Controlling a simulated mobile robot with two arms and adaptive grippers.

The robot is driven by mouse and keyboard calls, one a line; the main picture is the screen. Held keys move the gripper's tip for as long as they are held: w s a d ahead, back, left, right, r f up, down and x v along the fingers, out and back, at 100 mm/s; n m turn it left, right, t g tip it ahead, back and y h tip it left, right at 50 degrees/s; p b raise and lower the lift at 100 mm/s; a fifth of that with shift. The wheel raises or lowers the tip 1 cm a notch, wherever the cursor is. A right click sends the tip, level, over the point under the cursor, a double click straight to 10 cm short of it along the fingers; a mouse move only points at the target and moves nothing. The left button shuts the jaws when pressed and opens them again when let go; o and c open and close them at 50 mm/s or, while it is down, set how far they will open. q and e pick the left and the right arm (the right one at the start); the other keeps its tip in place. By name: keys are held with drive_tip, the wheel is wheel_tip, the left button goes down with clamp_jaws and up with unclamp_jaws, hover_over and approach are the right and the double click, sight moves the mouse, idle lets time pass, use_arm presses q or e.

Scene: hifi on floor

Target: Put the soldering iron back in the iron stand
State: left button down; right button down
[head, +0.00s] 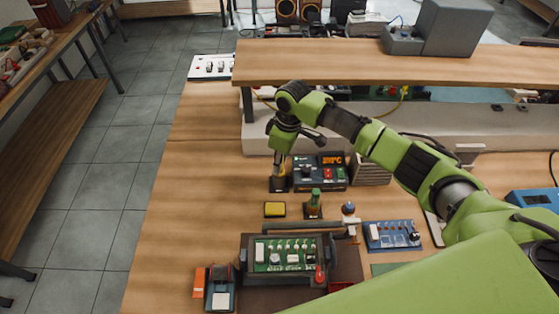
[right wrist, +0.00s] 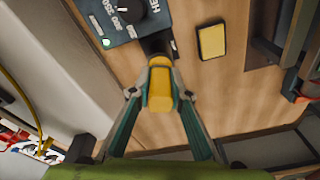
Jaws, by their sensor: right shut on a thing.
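My right gripper (head: 280,160) is shut on the yellow handle of the soldering iron (right wrist: 160,86), which sits between its two fingertips in the right wrist view (right wrist: 161,94). In the head view the gripper points down, directly above the dark iron stand (head: 279,185), left of the soldering station (head: 320,172). In the right wrist view the iron's far end meets the dark stand (right wrist: 157,46). The iron's tip is hidden, and I cannot tell how deep it is in the stand. My left gripper is not in view.
A yellow sponge (head: 274,209) lies in front of the stand, beside a small green upright item (head: 314,202). A circuit board in a holder (head: 285,254) is nearer. A raised shelf (head: 330,62) spans behind. Bare wood lies left of the stand.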

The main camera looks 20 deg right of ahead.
drive_tip(key=c, duration=1.8)
unclamp_jaws()
drive_tip(key=o, duration=0.6)
drive_tip(key=shift+c, duration=0.2)
wheel_tip(320, 180, up, 7)
drive_tip(key=p, duration=0.7)
drive_tip(key=shift+p, duration=0.3)
